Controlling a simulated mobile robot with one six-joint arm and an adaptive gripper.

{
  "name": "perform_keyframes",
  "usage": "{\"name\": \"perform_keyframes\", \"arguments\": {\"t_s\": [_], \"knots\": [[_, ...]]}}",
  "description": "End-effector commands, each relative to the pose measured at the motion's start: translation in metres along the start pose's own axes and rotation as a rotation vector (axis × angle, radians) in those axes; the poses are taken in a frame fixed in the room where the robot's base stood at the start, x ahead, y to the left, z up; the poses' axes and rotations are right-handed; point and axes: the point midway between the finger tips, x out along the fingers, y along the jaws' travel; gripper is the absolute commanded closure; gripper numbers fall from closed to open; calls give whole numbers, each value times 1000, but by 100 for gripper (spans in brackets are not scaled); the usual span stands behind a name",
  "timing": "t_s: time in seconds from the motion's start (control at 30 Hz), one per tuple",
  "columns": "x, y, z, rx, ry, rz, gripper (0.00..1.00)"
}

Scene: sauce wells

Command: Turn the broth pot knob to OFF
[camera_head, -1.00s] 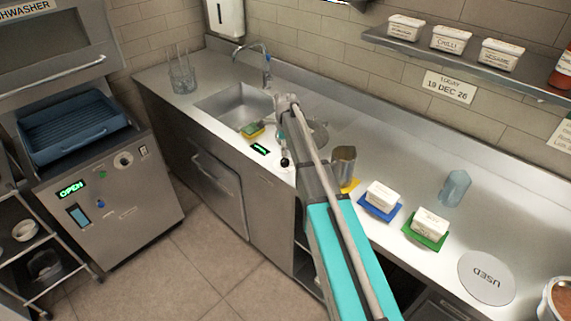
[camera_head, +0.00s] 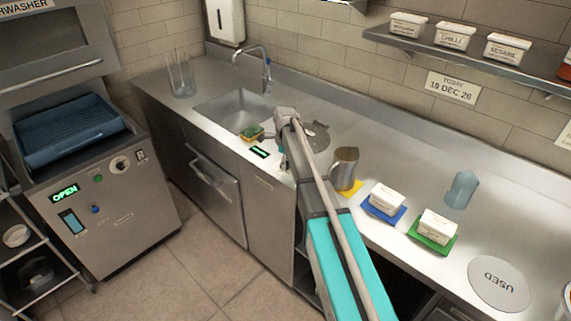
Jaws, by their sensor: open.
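I cannot make out the broth pot or its knob in the head view. Only a sliver of a pale rim (camera_head: 568,296) shows at the right edge, too little to name. My arm reaches up from the bottom over the counter's front edge, toward the sink.
The steel counter (camera_head: 420,185) holds a metal jug (camera_head: 345,166), two white tubs on blue (camera_head: 387,197) and green (camera_head: 438,226) mats, a bluish cup (camera_head: 461,189) and a USED disc (camera_head: 499,283). A sponge (camera_head: 251,132) lies by the sink (camera_head: 236,109). A dishwasher (camera_head: 120,215) stands left.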

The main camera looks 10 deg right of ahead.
Motion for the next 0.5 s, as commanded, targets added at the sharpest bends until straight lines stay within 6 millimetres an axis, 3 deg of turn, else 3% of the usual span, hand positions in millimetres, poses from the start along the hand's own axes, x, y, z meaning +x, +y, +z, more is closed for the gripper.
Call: {"name": "perform_keyframes", "arguments": {"t_s": [0.23,0.5], "knots": [[0,0,0,0,0,0,15],[0,0,0,0,0,0,65]]}}
